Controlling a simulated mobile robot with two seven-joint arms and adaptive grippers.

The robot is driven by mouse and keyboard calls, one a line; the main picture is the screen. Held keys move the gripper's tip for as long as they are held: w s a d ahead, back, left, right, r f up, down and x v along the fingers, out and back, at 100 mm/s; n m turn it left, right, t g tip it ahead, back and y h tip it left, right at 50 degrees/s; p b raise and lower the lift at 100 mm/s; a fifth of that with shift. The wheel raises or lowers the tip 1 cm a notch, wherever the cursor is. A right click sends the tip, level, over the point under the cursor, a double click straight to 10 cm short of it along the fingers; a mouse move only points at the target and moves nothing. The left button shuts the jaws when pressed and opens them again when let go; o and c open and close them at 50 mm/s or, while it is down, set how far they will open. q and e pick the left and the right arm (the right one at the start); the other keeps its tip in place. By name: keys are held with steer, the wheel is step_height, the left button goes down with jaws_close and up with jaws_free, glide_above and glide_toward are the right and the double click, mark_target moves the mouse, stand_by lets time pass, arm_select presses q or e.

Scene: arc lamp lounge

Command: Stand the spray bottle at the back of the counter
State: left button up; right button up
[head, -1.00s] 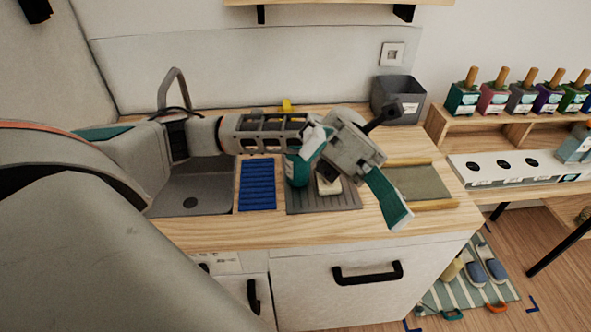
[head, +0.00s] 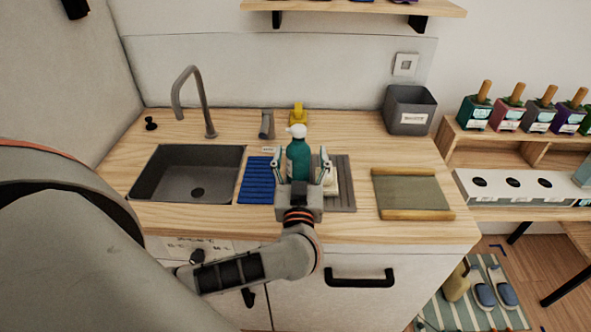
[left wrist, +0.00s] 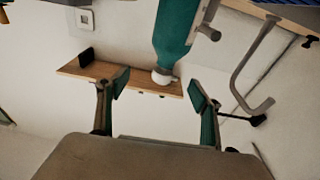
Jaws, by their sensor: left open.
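The spray bottle (head: 298,158), teal with a white top, stands upright on the counter (head: 221,218), towards its front middle. Its base is hidden behind my left gripper. My left gripper (head: 300,168) is open in front of the bottle, with one finger to each side of it; I cannot tell whether either finger touches it. In the left wrist view the bottle (left wrist: 176,38) appears inverted, beyond the open fingertips of the gripper (left wrist: 160,85). My right gripper is in neither view.
A yellow object (head: 298,115) and a grey object (head: 267,124) stand at the counter's back. A sink (head: 172,175) and blue mat (head: 255,187) lie left. A grey ribbed mat (head: 346,190) with a pale block, a green board (head: 410,193) and a grey bin (head: 410,110) are right.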

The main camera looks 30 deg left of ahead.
mark_target(298, 152)
arm_select(q)
steer(key=f, duration=0.1)
steer(key=f+g, duration=0.1)
steer(key=f, duration=0.1)
steer(key=shift+s+a+f+h, duration=0.1)
steer(key=shift+s+f+h, duration=0.3)
steer(key=x, duration=0.3)
steer(key=f+b+x, duration=0.1)
steer(key=x, duration=0.2)
steer(key=shift+w+a+f, duration=0.15)
steer(key=shift+a+f, duration=0.05)
steer(key=shift+a, duration=0.1)
steer(key=shift+w+a+f+b, duration=0.1)
steer(key=shift+w+a+b, duration=0.05)
steer(key=shift+w+b, duration=0.2)
steer(key=shift+w+a+r, duration=0.15)
steer(key=shift+w+r, duration=0.05)
steer(key=c, duration=1.5)
jaws_close()
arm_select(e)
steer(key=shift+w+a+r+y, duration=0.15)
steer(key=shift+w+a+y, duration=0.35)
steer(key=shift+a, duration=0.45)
